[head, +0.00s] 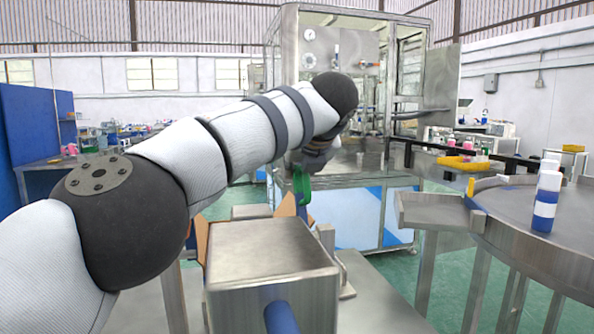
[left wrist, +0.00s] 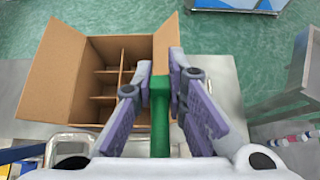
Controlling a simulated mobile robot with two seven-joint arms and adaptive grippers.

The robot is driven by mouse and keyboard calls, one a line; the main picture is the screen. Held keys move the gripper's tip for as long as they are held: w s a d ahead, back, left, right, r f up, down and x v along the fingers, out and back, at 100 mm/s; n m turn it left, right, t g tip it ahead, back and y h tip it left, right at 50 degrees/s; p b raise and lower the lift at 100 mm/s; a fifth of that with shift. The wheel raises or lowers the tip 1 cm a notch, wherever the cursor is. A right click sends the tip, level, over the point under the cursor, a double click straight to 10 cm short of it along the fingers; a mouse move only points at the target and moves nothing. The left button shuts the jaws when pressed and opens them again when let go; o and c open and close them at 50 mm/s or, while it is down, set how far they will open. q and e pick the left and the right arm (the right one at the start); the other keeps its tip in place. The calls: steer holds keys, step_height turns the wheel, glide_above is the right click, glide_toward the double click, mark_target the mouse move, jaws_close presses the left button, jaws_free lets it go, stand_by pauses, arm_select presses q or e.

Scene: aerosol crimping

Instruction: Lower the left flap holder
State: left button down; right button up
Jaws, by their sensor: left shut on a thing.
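The left flap holder, a green bar (left wrist: 160,122), stands between the purple-padded fingers of my left gripper (left wrist: 160,84) in the left wrist view. The gripper is shut on it. In the head view the green holder (head: 302,184) shows just below my left gripper (head: 307,170), partly hidden by it. An open cardboard box (left wrist: 92,82) with inner dividers lies beside the gripper in the left wrist view. One of its flaps stands next to the holder's tip; I cannot tell whether they touch. My right gripper is not in view.
A grey metal block (head: 270,245) stands in front and hides most of the box in the head view. A round steel table (head: 540,240) with white-and-blue cans (head: 546,200) is at the right. A glass-walled machine (head: 350,50) stands behind.

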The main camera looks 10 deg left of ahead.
arm_select(q)
steer(key=shift+f, duration=0.1)
steer(key=c, duration=1.6)
jaws_free()
steer(key=v, duration=1.2)
